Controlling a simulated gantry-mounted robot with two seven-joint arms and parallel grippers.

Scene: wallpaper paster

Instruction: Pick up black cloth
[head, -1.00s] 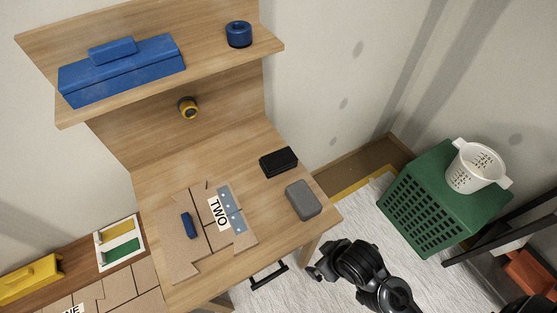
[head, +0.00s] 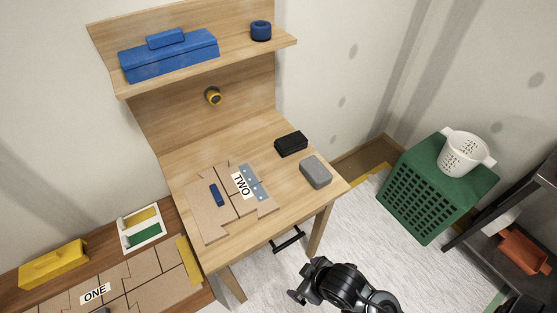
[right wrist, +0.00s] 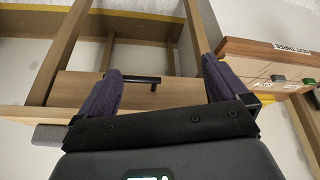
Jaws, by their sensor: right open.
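The black cloth (head: 291,144) looks like a small folded black block. It lies on the wooden desk (head: 222,143) near the back right edge in the head view. My right gripper (head: 303,280) is open and empty, in front of the desk's right side and apart from the cloth. Its two dark purple fingers stand wide apart in the right wrist view (right wrist: 160,64), with the desk's wooden frame and a black handle (right wrist: 142,79) beyond them. The cloth cannot be made out in the right wrist view. My left gripper is not in view.
A grey block (head: 315,172) lies just in front of the cloth. Cardboard pieces labelled TWO (head: 208,212) cover the desk's left part. A shelf above holds a blue toolbox (head: 170,58). A green crate (head: 425,195) with a white basket (head: 463,154) stands right.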

